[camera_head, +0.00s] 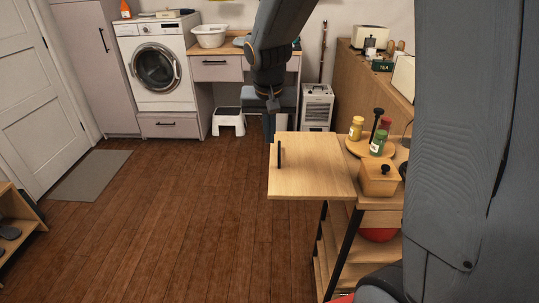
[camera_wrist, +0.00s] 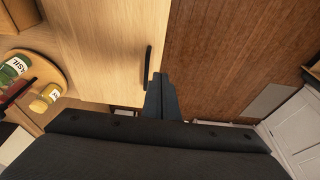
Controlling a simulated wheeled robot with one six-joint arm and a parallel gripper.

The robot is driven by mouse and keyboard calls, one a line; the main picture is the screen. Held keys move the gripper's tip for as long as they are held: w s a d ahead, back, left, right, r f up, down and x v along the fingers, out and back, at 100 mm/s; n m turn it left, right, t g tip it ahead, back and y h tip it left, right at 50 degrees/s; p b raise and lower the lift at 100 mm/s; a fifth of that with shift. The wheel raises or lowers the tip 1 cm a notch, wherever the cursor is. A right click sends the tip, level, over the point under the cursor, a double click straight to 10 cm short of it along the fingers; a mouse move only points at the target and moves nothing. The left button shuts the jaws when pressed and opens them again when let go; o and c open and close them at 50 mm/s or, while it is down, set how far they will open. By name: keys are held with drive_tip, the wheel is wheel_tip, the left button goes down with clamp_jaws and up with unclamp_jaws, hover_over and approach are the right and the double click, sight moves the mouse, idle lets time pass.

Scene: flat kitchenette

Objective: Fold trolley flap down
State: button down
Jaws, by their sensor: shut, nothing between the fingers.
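The trolley (camera_head: 374,199) stands at the right, with a wooden top, black posts and lower shelves. Its flap (camera_head: 318,170) is raised, about level with the top, and sticks out to the left. A black bar handle (camera_head: 279,154) sits near the flap's outer edge. My gripper (camera_head: 273,103) is shut and empty, pointing down at the far side of the flap. In the wrist view the fingers (camera_wrist: 158,82) appear just beside the handle (camera_wrist: 147,67), by the outer edge of the flap (camera_wrist: 98,40). I cannot tell whether they touch anything.
On the trolley top stand a round board (camera_head: 355,147) with several jars and a wooden box (camera_head: 380,178) with a black knob. A white step stool (camera_head: 228,121), a heater (camera_head: 317,107) and a washing machine (camera_head: 157,65) stand behind. The floor left of the flap is clear.

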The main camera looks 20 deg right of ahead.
drive_tip(key=x, duration=0.2)
drive_tip(key=p+x, duration=0.1)
drive_tip(key=x, duration=0.2)
drive_tip(key=s+x, duration=0.1)
drive_tip(key=x, duration=0.1)
drive_tip(key=shift+w+a+f+p, duration=0.1)
drive_tip(key=shift+w+f+p, duration=0.05)
drive_tip(key=shift+f+p, duration=0.25)
drive_tip(key=shift+f, duration=0.55)
